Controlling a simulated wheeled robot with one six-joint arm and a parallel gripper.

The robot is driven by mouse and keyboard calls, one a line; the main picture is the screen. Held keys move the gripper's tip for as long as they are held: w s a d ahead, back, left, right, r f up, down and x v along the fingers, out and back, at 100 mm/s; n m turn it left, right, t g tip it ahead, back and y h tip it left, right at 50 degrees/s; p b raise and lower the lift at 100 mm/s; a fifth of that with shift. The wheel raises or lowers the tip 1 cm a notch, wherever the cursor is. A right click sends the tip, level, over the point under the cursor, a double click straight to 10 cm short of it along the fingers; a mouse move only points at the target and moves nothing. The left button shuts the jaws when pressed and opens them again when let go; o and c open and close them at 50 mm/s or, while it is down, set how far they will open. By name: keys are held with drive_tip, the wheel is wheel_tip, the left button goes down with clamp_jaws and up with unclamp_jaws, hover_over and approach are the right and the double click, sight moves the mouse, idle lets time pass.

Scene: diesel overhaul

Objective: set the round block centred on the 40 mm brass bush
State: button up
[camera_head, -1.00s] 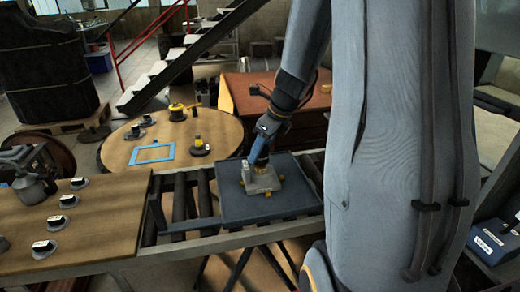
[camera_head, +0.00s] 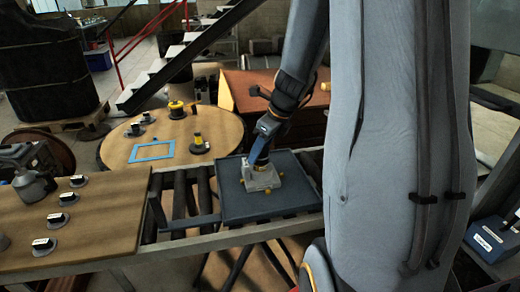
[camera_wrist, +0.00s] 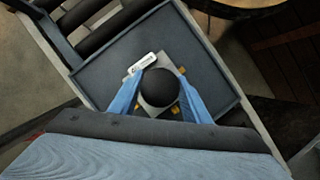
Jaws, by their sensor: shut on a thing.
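My gripper (camera_head: 259,163) points down over a dark tray (camera_head: 235,208). In the wrist view its blue fingers (camera_wrist: 161,84) are shut on a dark round block (camera_wrist: 159,90), one finger on each side. Directly below is a pale grey square base (camera_head: 263,181) in the tray, with a small white label plate (camera_wrist: 142,64) standing beside the block. Small brass-yellow pieces (camera_head: 268,191) show around the base. The 40 mm brass bush cannot be made out; the block and fingers cover the middle of the base. I cannot tell whether the block touches anything below.
The tray rests on a roller conveyor (camera_head: 183,203). To the left, a wooden board (camera_head: 100,225) carries several labelled dark pieces. Behind, a round table (camera_head: 225,130) holds a blue frame (camera_head: 152,152), a yellow-topped piece (camera_head: 177,109) and a dark stand (camera_head: 199,145). The tray's left side is clear.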

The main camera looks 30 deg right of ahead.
drive_tip(key=o, duration=1.5)
drive_tip(key=shift+r, duration=0.1)
wheel_tip(320, 180, up, 9)
drive_tip(key=p, duration=1)
